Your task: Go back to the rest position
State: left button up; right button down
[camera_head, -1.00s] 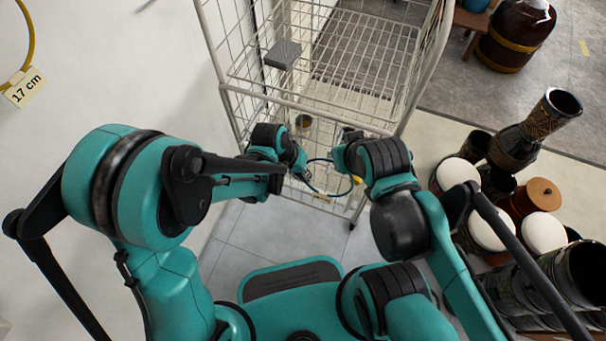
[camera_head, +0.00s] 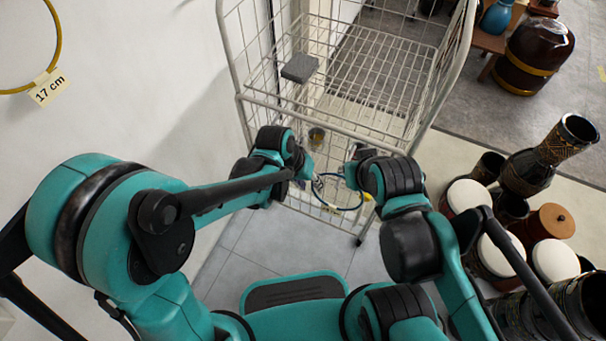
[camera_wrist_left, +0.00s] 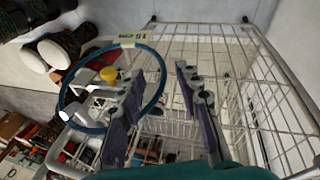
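My left gripper (camera_head: 308,172) is in front of the wire cart, near the middle of the head view. In the left wrist view its two purple-grey fingers (camera_wrist_left: 168,85) stand apart, with no object clamped between them. A blue ring (camera_head: 358,207) hangs between my two grippers. In the left wrist view the ring (camera_wrist_left: 62,88) has a small tag at its top, and one side of it overlaps the finger area; I cannot tell if it touches. My right gripper (camera_head: 349,172) is beside the ring, its fingers too small and hidden to read.
A white wire cart (camera_head: 340,125) stands ahead, with a grey block (camera_head: 300,68) on it. Several drums, including a goblet drum (camera_head: 535,160), crowd the right side. A yellow ring (camera_head: 58,35) with a "17 cm" tag (camera_head: 50,87) hangs on the left wall. Grey floor (camera_head: 245,245) shows below the cart.

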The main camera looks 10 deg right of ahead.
pick_arm(q)
jog(key=v, duration=0.8)
jog(key=s+a+r+n+t+y, duration=0.1)
jog(key=s+a+r+n+t, duration=0.1)
jog(key=a, duration=1)
jog(key=s+a+r+n+t+y, duration=0.2)
jog(key=a+r+n+t, duration=0.1)
jog(key=a, duration=0.9)
jog(key=shift+s+a+r+t+y, duration=0.25)
jog(key=shift+r+t+y, duration=0.05)
jog(key=shift+r+t, duration=0.5)
